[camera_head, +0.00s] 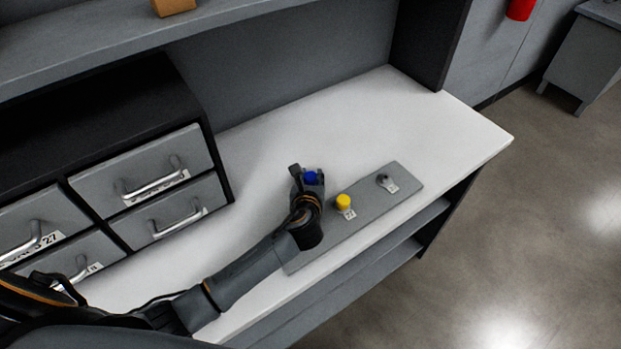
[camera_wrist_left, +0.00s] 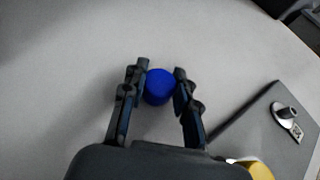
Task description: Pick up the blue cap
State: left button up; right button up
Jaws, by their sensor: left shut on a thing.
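The blue cap (camera_head: 311,177) is a small round cap above the white table, at the far left part of the grey plate in the head view. It also shows in the left wrist view (camera_wrist_left: 159,87), between the two fingers. My left gripper (camera_head: 308,180) is shut on the blue cap; in the wrist view its fingertips (camera_wrist_left: 161,86) lie on either side of it. The cap's underside is hidden, and I cannot tell its exact height over the table. My right gripper is not in view.
The grey plate (camera_head: 370,208) lies along the front of the white table (camera_head: 300,120). It bears a yellow cap (camera_head: 343,202) and a bare metal fitting (camera_head: 384,181). Drawers (camera_head: 145,178) stand at left, with a shelf (camera_head: 215,22) above. The table's back right is clear.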

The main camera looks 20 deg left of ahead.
aim_at(310, 176)
pick_arm(q)
jog(key=shift+r, duration=0.1)
jog(key=shift+r, duration=0.25)
notch_tip(310, 176, up, 2)
jog(key=shift+r, duration=0.25)
jog(key=w+d+r+v, duration=0.1)
jog(key=v, duration=0.7)
jog(key=d+r+b+v, duration=0.1)
jog(key=r+v, duration=0.1)
jog(key=v, duration=0.6)
jog(key=shift+r, duration=0.25)
jog(key=shift+w, duration=0.1)
jog(key=shift+o, duration=1.1)
grip_shut()
